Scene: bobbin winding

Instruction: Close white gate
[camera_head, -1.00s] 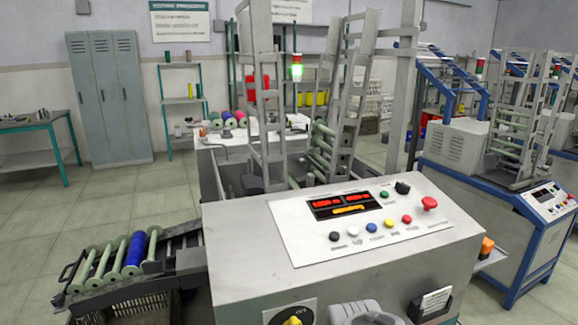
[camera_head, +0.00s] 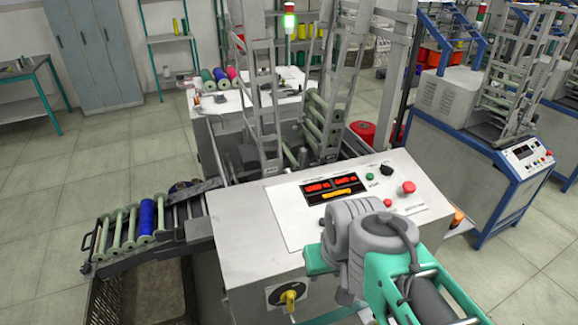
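I cannot single out a thing that is clearly a white gate. The closest match is the pair of tall pale grey ladder-like frames on the winding machine, a left frame (camera_head: 262,90) and a right frame (camera_head: 340,85). They stand upright and apart, with green bobbins (camera_head: 318,125) stacked beside the right one. My arm end (camera_head: 360,245), grey and teal, reaches in from the lower right, over the front of the control panel (camera_head: 345,195). It appears well in front of the frames. I cannot make out its fingertips or whether they hold anything.
A chute (camera_head: 180,215) with green bobbins and one blue bobbin (camera_head: 147,218) juts out at left. A yellow rotary switch (camera_head: 289,297) is on the machine's front. Another blue-framed machine (camera_head: 480,160) stands at right. The floor at far left is clear.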

